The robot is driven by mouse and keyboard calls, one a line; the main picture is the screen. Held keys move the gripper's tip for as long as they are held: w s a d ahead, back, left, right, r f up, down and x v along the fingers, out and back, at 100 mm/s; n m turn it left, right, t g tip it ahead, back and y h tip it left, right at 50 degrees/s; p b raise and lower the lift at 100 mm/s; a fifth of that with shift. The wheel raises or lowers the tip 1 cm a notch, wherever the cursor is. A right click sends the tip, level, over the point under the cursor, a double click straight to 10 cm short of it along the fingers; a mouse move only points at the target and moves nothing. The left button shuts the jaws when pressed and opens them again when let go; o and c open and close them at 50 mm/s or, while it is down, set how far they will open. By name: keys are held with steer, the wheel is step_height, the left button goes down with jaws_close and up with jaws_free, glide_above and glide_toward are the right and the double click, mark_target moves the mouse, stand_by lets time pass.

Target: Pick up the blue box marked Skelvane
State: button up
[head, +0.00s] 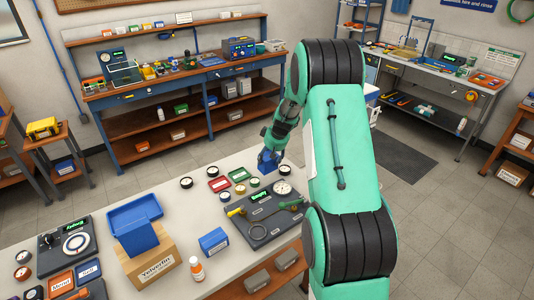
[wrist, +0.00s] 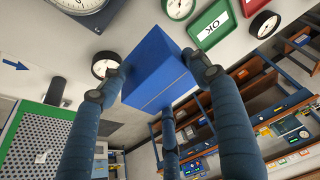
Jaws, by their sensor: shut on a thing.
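My gripper (head: 273,146) is over the far edge of the white bench, with its fingers closed around a blue box (head: 267,161). In the wrist view the plain blue box (wrist: 158,68) sits between my dark fingers, which touch its sides. No marking shows on its visible faces, so I cannot read whether it says Skelvane. A second blue box (head: 213,241) with a white label stands on the bench left of the gauge board; its label is too small to read.
The gauge board (head: 262,232) with hoses and a dial lies near the held box. Red and green trays (head: 219,184) and several small round gauges lie beside it. A cardboard box marked Yelvertin (head: 158,262) carries a blue bin (head: 135,215). An orange-white bottle (head: 197,268) stands nearby.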

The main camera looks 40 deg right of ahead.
mark_target(270, 161)
steer(key=shift+s+a+r, duration=0.1)
steer(key=shift+s+a, duration=0.25)
steer(key=shift+s, duration=0.3)
steer(key=shift+s+a+r, duration=0.1)
steer(key=shift+s+a, duration=0.2)
steer(key=shift+s, duration=0.35)
